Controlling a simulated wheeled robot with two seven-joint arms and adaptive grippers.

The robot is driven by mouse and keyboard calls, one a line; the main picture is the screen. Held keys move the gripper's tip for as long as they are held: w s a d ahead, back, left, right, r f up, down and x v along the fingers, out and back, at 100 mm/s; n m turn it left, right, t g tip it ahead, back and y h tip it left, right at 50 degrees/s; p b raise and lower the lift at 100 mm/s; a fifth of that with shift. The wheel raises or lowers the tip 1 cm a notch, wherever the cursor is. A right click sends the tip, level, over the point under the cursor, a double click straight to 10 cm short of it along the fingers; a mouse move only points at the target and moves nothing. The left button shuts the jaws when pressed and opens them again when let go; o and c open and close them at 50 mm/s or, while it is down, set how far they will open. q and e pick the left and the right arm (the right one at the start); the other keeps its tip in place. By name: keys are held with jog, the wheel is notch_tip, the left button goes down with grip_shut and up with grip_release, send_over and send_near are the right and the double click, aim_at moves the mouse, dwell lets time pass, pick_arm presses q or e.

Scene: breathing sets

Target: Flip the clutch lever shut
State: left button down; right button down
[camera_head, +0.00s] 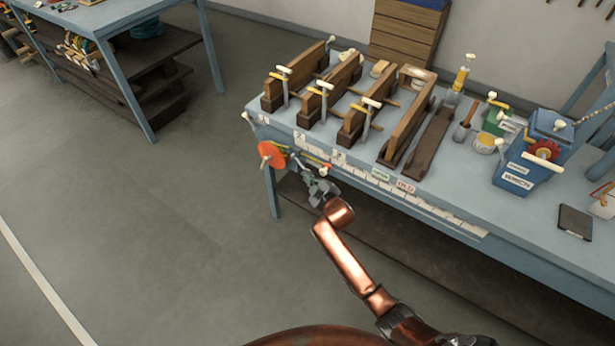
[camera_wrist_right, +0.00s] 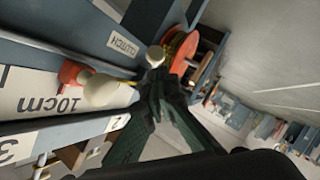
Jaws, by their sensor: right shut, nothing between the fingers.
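A label reading CLUTCH (camera_wrist_right: 122,45) is on the blue-grey bench front in the right wrist view. A small pale knob (camera_wrist_right: 155,55) shows beside the label, just beyond my fingertips. A larger cream knob (camera_wrist_right: 100,90) by a red-orange part (camera_wrist_right: 72,72) lies to its left. I cannot tell for sure which knob belongs to the clutch lever, nor the lever's angle. My right gripper (camera_head: 306,172) is at the bench's front left edge, near an orange disc (camera_head: 270,154). Its fingers (camera_wrist_right: 160,80) are shut and empty, close to the small knob; contact is unclear. My left gripper is out of view.
The bench (camera_head: 465,190) carries several wooden clamp frames (camera_head: 360,112), a blue winch box (camera_head: 525,170) and a dark tablet (camera_head: 575,222). A scale strip (camera_head: 430,207) runs along its front edge. Another bench (camera_head: 95,22) stands back left. The floor (camera_head: 130,210) between is clear.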

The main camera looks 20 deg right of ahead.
jog(key=shift+w+d+f, duration=0.2)
jog(key=shift+w+f, duration=0.05)
jog(key=shift+f, duration=0.1)
